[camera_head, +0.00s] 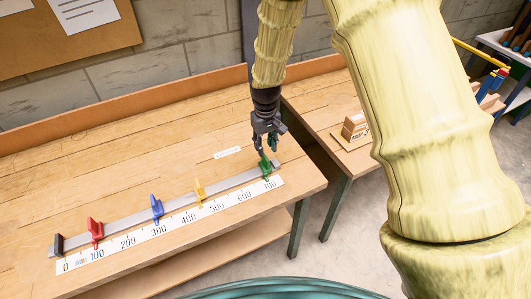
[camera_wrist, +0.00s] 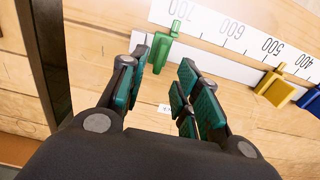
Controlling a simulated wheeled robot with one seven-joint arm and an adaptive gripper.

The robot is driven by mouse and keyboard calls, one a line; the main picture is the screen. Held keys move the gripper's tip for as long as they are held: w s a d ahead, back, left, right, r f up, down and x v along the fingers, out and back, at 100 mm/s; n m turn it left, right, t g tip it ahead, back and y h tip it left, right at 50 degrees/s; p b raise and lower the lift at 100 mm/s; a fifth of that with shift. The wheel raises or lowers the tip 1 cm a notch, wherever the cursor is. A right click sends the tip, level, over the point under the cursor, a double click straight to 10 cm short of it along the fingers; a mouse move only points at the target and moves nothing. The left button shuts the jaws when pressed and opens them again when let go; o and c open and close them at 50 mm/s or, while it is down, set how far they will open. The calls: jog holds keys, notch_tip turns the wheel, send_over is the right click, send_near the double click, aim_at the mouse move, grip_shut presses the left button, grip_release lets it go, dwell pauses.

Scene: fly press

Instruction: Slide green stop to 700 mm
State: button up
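The green stop (camera_head: 265,168) sits on the grey rail (camera_head: 136,217) near its right end, close to the 700 mark of the white scale (camera_head: 170,226). In the wrist view the green stop (camera_wrist: 165,47) has its pointer by the 700 label. My gripper (camera_head: 263,150) is just above the green stop, pointing down. In the wrist view my gripper (camera_wrist: 168,58) is open, with a clear gap between its fingers. The stop shows just past the fingertips, nearer the left finger. Nothing is held, and I cannot tell whether a finger touches the stop.
On the same rail stand a yellow stop (camera_head: 200,191) near 450, a blue stop (camera_head: 157,208) near 300 and a red stop (camera_head: 95,231) near 100. A dark end block (camera_head: 57,244) closes the left end. A small white label (camera_head: 227,152) lies behind the rail.

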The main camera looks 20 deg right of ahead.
aim_at(266, 157)
jog(key=shift+r, duration=2.7)
